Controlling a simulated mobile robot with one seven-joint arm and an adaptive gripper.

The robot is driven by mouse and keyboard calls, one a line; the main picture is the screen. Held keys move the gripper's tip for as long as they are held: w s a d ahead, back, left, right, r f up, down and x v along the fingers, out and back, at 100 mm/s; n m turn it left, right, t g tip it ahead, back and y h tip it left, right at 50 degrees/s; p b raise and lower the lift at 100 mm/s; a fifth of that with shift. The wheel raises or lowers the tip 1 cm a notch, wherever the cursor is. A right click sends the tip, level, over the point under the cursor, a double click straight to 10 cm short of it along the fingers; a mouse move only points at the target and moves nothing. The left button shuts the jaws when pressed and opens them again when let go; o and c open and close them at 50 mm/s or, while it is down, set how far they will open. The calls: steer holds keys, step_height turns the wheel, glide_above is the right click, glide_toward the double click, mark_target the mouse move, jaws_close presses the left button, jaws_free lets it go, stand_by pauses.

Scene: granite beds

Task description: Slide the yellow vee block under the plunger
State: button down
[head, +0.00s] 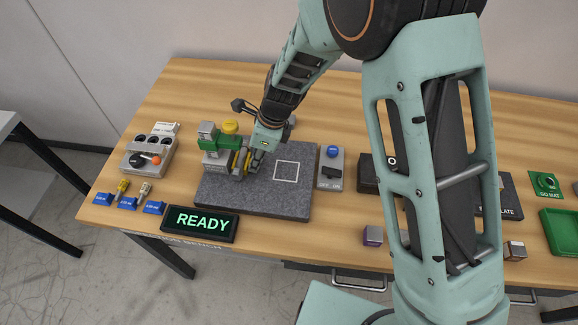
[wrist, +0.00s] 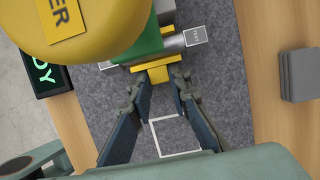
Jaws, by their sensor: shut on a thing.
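The yellow vee block (wrist: 158,75) lies low on the dark granite bed (wrist: 222,112), against or just at the grey base of the green-and-grey fixture (head: 219,144). In the wrist view, my gripper (wrist: 160,82) has a finger on each side of the block and is shut on it. In the head view, my gripper (head: 246,162) is at the fixture's right side, and its fingers partly cover the block. The plunger itself is hidden, so I cannot tell whether the block is beneath it. A yellow knob (head: 230,127) tops the fixture.
A white square outline (head: 286,171) on the bed is empty. A READY display (head: 200,223) stands in front. A grey switch box with a blue button (head: 332,152) is right of the bed. A grey holder (head: 150,154) and small blue-based pieces (head: 127,203) are at left.

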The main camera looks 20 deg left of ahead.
steer(key=shift+a+r, duration=0.1)
steer(key=shift+a, duration=0.35)
stand_by(0.3)
steer(key=c, duration=1.9)
jaws_free()
steer(key=shift+d, duration=0.1)
steer(key=shift+r+p, duration=0.1)
steer(key=shift+p, duration=0.2)
steer(key=p+v, duration=0.3)
steer(key=v, duration=0.1)
steer(key=shift+v, duration=0.8)
steer(key=shift+d, duration=0.15)
steer(key=v, duration=1.2)
steer(key=shift+d, duration=0.1)
